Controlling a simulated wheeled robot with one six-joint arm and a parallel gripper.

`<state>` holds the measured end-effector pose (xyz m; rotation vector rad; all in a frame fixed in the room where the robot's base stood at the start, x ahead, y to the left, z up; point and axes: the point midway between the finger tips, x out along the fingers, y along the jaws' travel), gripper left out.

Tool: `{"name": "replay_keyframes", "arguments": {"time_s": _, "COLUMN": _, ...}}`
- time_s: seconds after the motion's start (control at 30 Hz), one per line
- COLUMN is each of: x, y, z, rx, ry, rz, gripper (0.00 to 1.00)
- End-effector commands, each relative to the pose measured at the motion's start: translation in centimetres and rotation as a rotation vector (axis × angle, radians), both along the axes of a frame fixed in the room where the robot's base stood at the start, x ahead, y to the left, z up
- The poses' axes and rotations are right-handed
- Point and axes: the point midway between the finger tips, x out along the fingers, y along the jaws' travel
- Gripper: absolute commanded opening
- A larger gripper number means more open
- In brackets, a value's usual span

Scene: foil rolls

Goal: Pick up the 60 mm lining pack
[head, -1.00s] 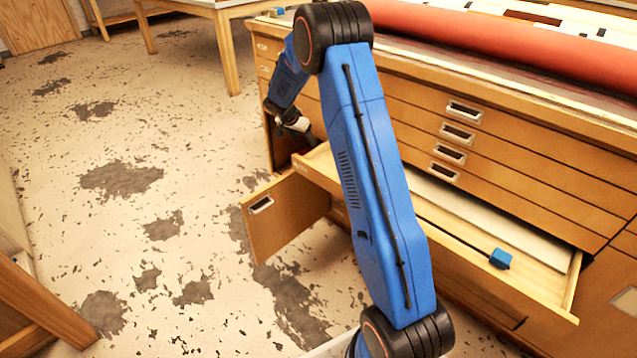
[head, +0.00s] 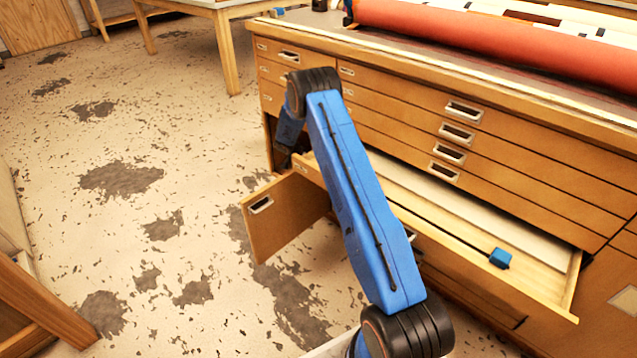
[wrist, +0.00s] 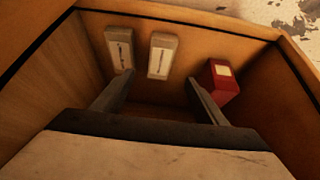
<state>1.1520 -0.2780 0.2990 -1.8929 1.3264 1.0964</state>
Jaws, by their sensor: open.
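In the wrist view, two beige packs with pale labels, one on the left (wrist: 119,50) and one in the middle (wrist: 162,55), stand side by side in a wooden compartment. A red pack with a pale label (wrist: 222,82) stands to their right. The label print is too small to read, so I cannot tell which is the 60 mm lining pack. My gripper (wrist: 160,78) is open and empty, its fingertips just short of the packs and roughly either side of the middle one. In the head view it is hidden at the cabinet's left end.
The compartment's wooden walls enclose my gripper closely. A red roll (head: 490,45) lies on the cabinet top.

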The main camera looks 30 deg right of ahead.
Motion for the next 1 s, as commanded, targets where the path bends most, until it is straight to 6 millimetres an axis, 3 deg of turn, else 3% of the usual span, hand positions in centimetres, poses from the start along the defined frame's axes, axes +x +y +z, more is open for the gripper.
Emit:
{"name": "replay_keyframes", "arguments": {"time_s": 0.3, "x": 0.9, "y": -2.6, "z": -4.9, "rx": 0.001, "ry": 0.001, "rz": 0.000, "gripper": 0.66}}
{"name": "replay_keyframes", "arguments": {"time_s": 0.73, "x": 1.4, "y": -3.9, "z": -7.4, "rx": 0.001, "ry": 0.001, "rz": 0.000, "gripper": 0.66}}
{"name": "replay_keyframes", "arguments": {"time_s": 1.0, "x": 2.0, "y": -5.4, "z": -10.5, "rx": 0.001, "ry": 0.001, "rz": 0.000, "gripper": 0.66}}
